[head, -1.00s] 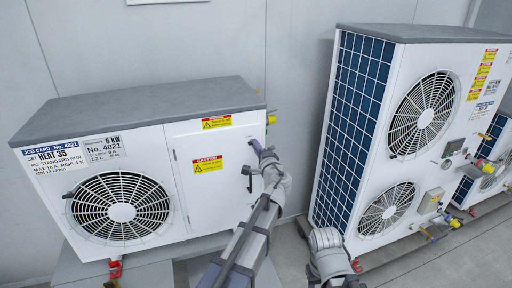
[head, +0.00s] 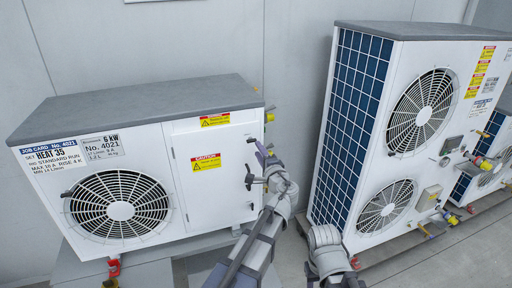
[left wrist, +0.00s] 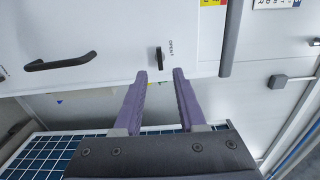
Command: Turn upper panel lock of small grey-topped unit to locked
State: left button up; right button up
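The small grey-topped unit (head: 205,205) stands at left in the head view, white with a fan grille. Its upper panel lock, a small dark knob (left wrist: 159,60), shows in the left wrist view beside a printed "OPEN" label. The knob's long side runs up and down in that picture. In the head view, the lock (head: 251,140) is a small dark spot near the panel's right edge. My left gripper (left wrist: 161,72) has its purple fingers apart, with nothing between them. The fingertips are just short of the knob. My right gripper is not seen.
A black panel handle (left wrist: 60,62) sits left of the lock in the left wrist view. A taller unit with two fans (head: 400,140) stands at right in the head view. A narrow gap of floor (head: 290,250) lies between the units.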

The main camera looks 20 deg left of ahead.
pick_arm(q)
jog(key=v, duration=0.2)
jog(key=shift+s+d, duration=0.15)
jog(key=shift+s, duration=0.05)
jog(key=s+d+f+n+g+h, duration=0.25)
jog(key=s+f+n+g, duration=0.55)
jog(key=s+f, duration=0.75)
jog(key=s+d+f+g+h, duration=0.3)
jog(key=s+d, duration=0.1)
jog(key=s, duration=0.3)
jog(key=s+d+f+g+h, duration=0.3)
jog(key=s+d+g, duration=0.1)
jog(key=s, duration=0.3)
jog(key=shift+d+f, duration=0.2)
jog(key=shift+d, duration=0.45)
jog(key=shift+w, duration=0.1)
